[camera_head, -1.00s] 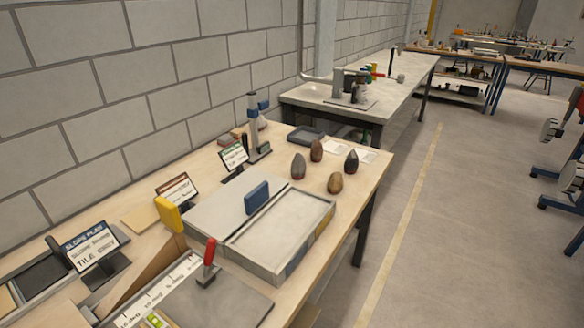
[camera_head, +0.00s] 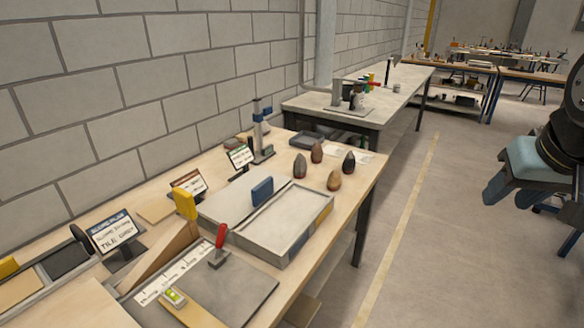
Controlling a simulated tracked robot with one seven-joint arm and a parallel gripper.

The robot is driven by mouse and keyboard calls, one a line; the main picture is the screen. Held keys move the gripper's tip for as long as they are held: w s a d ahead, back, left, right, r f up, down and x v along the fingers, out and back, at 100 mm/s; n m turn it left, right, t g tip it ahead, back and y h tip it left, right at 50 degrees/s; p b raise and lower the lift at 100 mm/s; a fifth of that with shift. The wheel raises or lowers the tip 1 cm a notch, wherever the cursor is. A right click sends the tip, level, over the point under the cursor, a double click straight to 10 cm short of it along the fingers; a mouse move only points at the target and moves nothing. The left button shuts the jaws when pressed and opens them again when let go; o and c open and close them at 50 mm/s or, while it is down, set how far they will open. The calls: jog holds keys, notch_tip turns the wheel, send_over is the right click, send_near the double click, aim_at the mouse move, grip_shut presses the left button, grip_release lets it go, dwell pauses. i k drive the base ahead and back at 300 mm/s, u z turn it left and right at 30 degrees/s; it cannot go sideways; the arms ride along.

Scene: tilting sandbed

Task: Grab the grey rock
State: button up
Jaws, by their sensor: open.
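Several egg-shaped rocks stand on the wooden bench beyond the sand tray. One is dark slate grey (camera_head: 349,162), at the right of the group. One is dark with a reddish base (camera_head: 300,167), at the left. A brown one (camera_head: 317,152) stands at the back and a tan-brown one (camera_head: 334,180) at the front. The dark slate one looks greyest, but the shades are close. My gripper (camera_head: 524,198) is at the right edge, open and empty, over the floor aisle, well apart from the bench and rocks. Part of it is cut off by the frame.
The shallow tray (camera_head: 285,262) with a blue block (camera_head: 262,191) lies in front of the rocks. A red-handled lever (camera_head: 220,238), sign stands and a blue-clamped post (camera_head: 259,128) line the bench. A second bench (camera_head: 400,88) stands behind. The aisle floor is clear.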

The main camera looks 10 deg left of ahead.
aim_at(301, 167)
jog(key=u, duration=0.05)
jog(key=i, duration=0.95)
jog(key=z, duration=0.1)
